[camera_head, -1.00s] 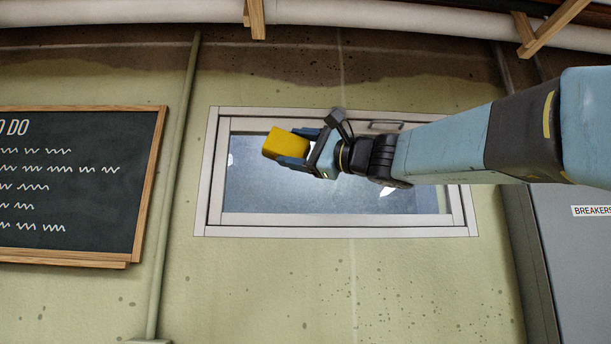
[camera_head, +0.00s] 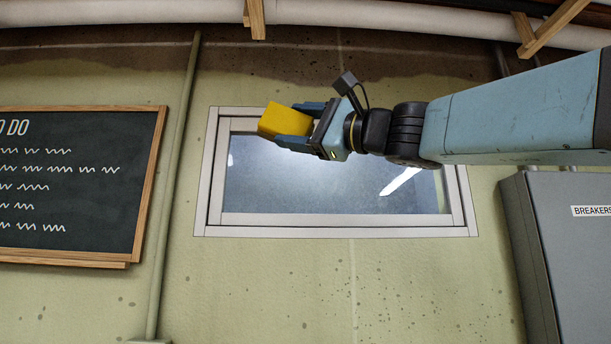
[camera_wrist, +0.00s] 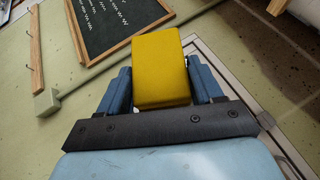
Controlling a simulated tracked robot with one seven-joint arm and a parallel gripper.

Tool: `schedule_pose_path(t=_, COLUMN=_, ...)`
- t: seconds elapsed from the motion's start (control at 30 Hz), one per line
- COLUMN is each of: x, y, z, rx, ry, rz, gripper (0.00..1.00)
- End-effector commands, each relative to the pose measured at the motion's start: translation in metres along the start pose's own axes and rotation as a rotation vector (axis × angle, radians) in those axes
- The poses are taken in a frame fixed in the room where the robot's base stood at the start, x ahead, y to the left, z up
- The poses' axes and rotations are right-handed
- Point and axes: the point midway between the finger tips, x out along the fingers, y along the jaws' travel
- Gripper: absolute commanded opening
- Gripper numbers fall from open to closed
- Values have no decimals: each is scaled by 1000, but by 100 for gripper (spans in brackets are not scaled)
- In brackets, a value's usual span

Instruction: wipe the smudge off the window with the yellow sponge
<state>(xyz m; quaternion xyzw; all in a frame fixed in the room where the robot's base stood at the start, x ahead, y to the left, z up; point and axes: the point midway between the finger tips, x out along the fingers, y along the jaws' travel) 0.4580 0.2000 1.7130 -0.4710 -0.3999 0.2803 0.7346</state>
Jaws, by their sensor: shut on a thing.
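The yellow sponge (camera_head: 284,120) is held between the blue fingers of my gripper (camera_head: 296,125), in front of the upper left part of the window. In the wrist view the sponge (camera_wrist: 161,68) sits between both fingers of my gripper (camera_wrist: 160,92), its outer end sticking out past them. The window (camera_head: 320,185) is a wide, low pane in a pale frame, grey-blue and hazy. A white streak shows at its right, and a small pale patch at its left edge. I cannot tell which mark is the smudge. My gripper and arm hide the window's upper part.
A chalkboard (camera_head: 70,185) hangs left of the window, with a vertical pipe (camera_head: 175,190) between them. A grey breaker box (camera_head: 575,250) stands at the right, below my arm. Wooden brackets (camera_head: 540,28) and a white pipe run along the top. The wall below the window is clear.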

Motion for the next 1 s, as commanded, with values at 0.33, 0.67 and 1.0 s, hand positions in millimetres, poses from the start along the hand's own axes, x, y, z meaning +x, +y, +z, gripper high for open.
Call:
schedule_pose_path(t=0.33, x=-17, y=2, z=30, rx=-1, ry=-1, rz=0, gripper=31)
schedule_pose_path(t=0.67, x=-23, y=2, z=40, rx=0, ry=0, rz=-1, gripper=31)
schedule_pose_path(t=1.0, x=-23, y=2, z=40, rx=0, ry=0, rz=-1, gripper=31)
